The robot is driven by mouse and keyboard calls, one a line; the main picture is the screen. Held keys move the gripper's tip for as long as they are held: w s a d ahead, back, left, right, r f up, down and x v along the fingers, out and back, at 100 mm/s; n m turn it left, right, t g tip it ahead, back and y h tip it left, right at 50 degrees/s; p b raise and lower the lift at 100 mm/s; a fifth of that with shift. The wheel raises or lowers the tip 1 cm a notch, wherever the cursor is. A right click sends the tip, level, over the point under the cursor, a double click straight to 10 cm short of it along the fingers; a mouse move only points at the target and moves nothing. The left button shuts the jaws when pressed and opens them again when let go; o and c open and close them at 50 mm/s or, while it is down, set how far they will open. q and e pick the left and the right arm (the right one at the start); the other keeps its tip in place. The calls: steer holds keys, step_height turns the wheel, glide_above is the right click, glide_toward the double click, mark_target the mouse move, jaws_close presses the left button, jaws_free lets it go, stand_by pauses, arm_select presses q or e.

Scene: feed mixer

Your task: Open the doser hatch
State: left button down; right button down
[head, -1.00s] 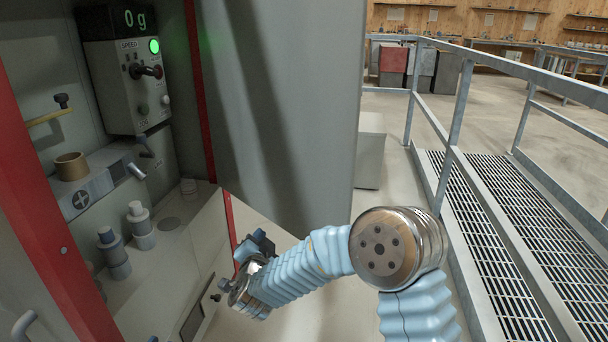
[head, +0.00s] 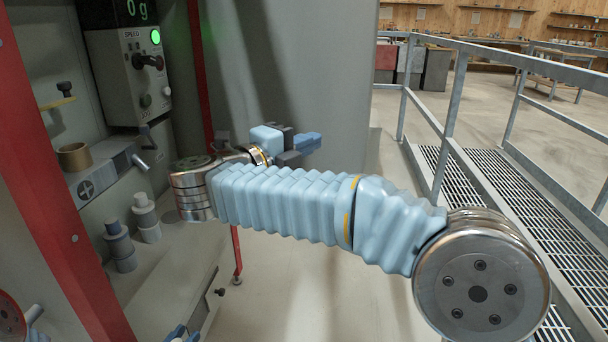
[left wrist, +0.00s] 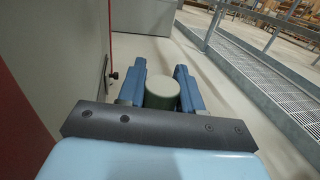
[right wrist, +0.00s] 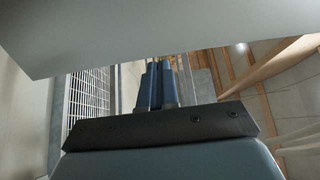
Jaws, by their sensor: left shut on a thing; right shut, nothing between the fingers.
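A tall machine cabinet with a red frame (head: 60,190) stands open at the left in the head view. A wide grey panel (head: 300,70) stands beside the opening. I cannot tell which part is the doser hatch. My right gripper (head: 307,143) is shut and empty in front of the grey panel; its closed fingers also show in the right wrist view (right wrist: 157,88). My left gripper (head: 180,333) shows only at the bottom edge of the head view. In the left wrist view it (left wrist: 161,92) is shut on a dark green cylinder (left wrist: 162,94).
Inside the cabinet are a control box (head: 138,80) with a speed knob and green light, a brown ring (head: 74,156), and grey stepped cylinders (head: 145,217). A metal railing (head: 455,110) and grated walkway (head: 540,230) run along the right. Pale floor lies between.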

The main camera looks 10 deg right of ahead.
mark_target(351, 125)
arm_select(q)
steer(key=shift+r+p, duration=0.5)
steer(key=shift+r, duration=0.1)
arm_select(e)
steer(key=x, duration=1)
steer(key=shift+w+d, duration=0.1)
steer(key=shift+w, duration=0.05)
steer(key=shift+d, duration=0.1)
